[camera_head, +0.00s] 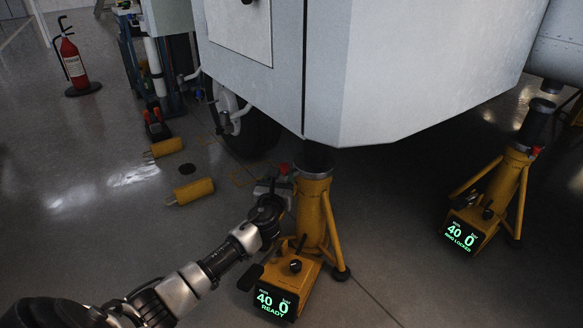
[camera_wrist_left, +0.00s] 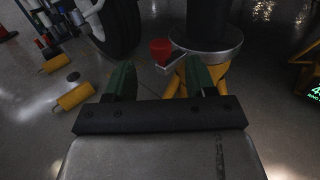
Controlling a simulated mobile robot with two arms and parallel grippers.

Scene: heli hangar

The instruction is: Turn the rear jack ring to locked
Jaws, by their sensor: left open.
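A yellow tripod jack (camera_head: 314,208) stands under the white fuselage; its display (camera_head: 275,302) reads 40, 0 and READY. Its grey ring (camera_wrist_left: 222,45) surrounds the dark column, and a short handle with a red knob (camera_wrist_left: 161,48) sticks out from it. In the head view the red knob (camera_head: 284,168) shows just beyond my left gripper (camera_head: 276,186). In the left wrist view my left gripper (camera_wrist_left: 161,78) is open, its green fingers apart, with the knob ahead between them. Nothing is held. My right gripper is out of view.
A second yellow jack (camera_head: 490,200) at the right reads 40, 0 and RING LOCKED. Yellow chocks (camera_head: 192,191) lie on the floor left of the wheel (camera_head: 245,130). A fire extinguisher (camera_head: 73,62) stands at the far left. The white fuselage (camera_head: 400,70) hangs low above the jack.

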